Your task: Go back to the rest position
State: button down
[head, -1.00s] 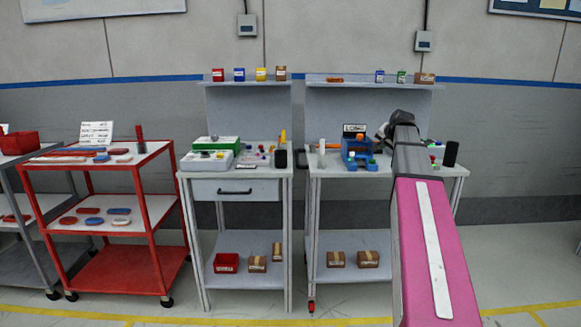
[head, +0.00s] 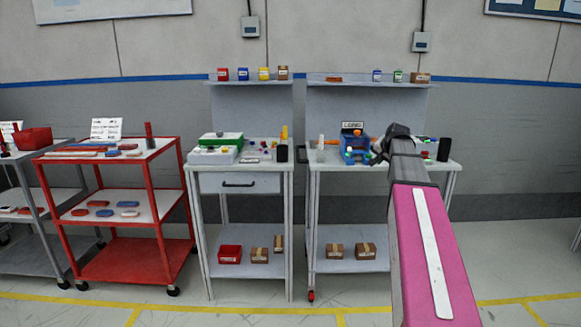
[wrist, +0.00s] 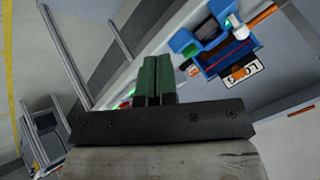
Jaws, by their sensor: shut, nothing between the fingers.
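My gripper (wrist: 155,80) shows in the wrist view as two green fingers closed together with nothing between them. In the head view my pink arm reaches forward from the lower right, and its dark wrist end (head: 397,131) is in front of the right workbench (head: 325,166). The fingers are hard to make out there. The blue dashboard module (head: 354,143) stands on that bench, left of my wrist; it also shows in the wrist view (wrist: 222,50), apart from my fingers.
A left workbench (head: 240,186) with a drawer holds a green-and-white case (head: 215,148). A red cart (head: 118,218) stands further left. Shelves above both benches carry small boxes. A black upright object (head: 444,149) stands right of my wrist. The floor in front is open.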

jog(key=s+a+f+n+g, duration=0.1)
jog(key=s+a+f, duration=0.3)
jog(key=f, duration=0.4)
jog(key=s+a+f+n+g, duration=0.1)
jog(key=s+a+f+g, duration=0.15)
jog(key=s+f, duration=0.35)
jog(key=s+a+f+n+g, duration=0.1)
jog(key=s+a+f+n, duration=0.2)
jog(key=f, duration=0.6)
jog(key=s+a+f+n+g, duration=0.1)
jog(key=s+a+f+g, duration=0.1)
jog(key=s+a+f, duration=0.2)
jog(key=s+a+f+n+g+h, duration=0.1)
jog(key=s+a+f, duration=0.3)
jog(key=s+f, duration=0.6)
jog(key=s, duration=0.3)
jog(key=shift+s+g, duration=0.15)
jog(key=shift+g, duration=0.2)
jog(key=shift+d, duration=0.1)
